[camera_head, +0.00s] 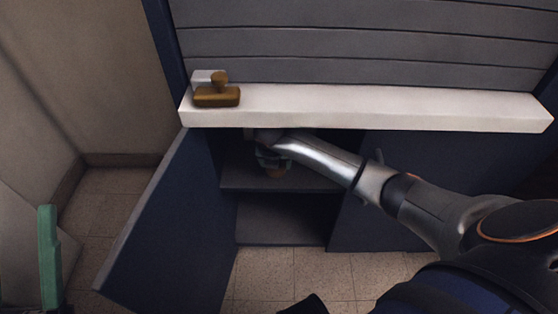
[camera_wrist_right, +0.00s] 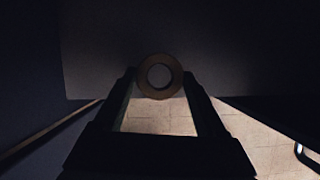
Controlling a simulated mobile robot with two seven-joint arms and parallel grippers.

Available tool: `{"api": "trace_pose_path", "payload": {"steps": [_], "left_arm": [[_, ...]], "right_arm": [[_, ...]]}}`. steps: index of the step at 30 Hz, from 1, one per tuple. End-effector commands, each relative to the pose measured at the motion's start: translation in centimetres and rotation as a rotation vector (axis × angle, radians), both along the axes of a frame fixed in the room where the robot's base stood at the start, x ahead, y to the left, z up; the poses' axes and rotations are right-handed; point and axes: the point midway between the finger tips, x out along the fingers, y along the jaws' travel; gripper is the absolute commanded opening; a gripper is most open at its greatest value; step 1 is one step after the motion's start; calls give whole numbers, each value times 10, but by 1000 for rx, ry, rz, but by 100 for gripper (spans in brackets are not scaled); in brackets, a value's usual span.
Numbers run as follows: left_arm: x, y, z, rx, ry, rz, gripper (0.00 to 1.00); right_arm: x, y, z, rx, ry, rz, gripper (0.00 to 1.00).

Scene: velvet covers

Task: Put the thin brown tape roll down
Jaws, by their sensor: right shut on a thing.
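My right gripper (camera_head: 272,157) is inside the open cabinet, under the white top, and is partly in shadow. It is shut on the thin brown tape roll (camera_wrist_right: 142,78). In the right wrist view the roll shows as a dark ring with an open hole, at the ends of the dark fingers. In the head view a small brown patch (camera_head: 277,171) shows just below the gripper, above the upper shelf (camera_head: 310,183); whether it touches the shelf is unclear.
The blue cabinet door (camera_head: 165,225) stands open at the left. A lower shelf (camera_head: 280,220) looks bare. On the white top (camera_head: 370,108) sits a brown object with a knob (camera_head: 217,95), with a pale block behind it. Tiled floor is clear in front.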

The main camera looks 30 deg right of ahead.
Motion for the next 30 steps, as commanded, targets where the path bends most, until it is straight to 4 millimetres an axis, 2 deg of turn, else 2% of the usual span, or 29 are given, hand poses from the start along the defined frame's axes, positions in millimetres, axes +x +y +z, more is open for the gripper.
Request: {"api": "trace_pose_path", "payload": {"steps": [1, 3, 12, 18, 29, 30], "left_arm": [[0, -1, -9, 4, 1, 1, 50], [0, -1, -14, 9, 2, 4, 50], [1, -2, -22, 17, 2, 7, 50], [2, -5, -44, 37, 8, 15, 50], [2, -6, -45, 31, 16, 16, 50], [3, -6, -44, 30, 16, 17, 50]], "right_arm": [[11, -7, -4, 1, -3, -3, 20], [21, -14, -3, 2, -3, -2, 20], [38, -28, -1, 1, -2, 0, 20], [37, -27, -35, 2, 2, 1, 20], [38, -28, -37, -1, 0, 2, 20], [38, -28, -37, 0, 0, 2, 77]]}}
